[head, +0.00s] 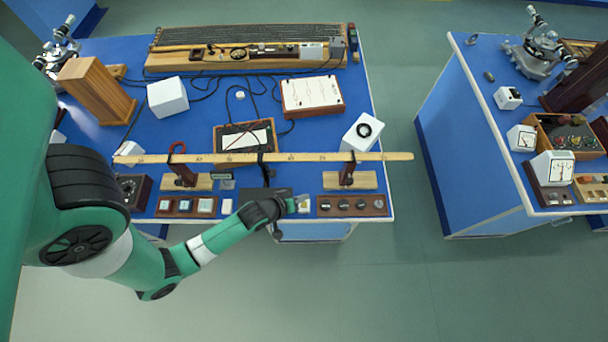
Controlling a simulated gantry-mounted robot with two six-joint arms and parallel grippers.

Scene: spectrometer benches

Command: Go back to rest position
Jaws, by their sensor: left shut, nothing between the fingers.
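My left arm comes in from the left, green with black joints, and reaches over the front edge of the near bench. My left gripper (296,206) is at the front edge of the blue bench (217,108), just below the wooden metre rule (262,157) in the picture. It looks shut and holds nothing that I can see. Small pale pieces lie close to its fingertips; I cannot tell whether it touches them. My right gripper is not in view.
The rule rests on two wooden stands. A panel with dark knobs (352,206) lies right of my left gripper. White boxes, a wooden block (97,90) and cables cover the bench behind. A second blue bench (465,150) stands right, past a clear floor aisle (400,110).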

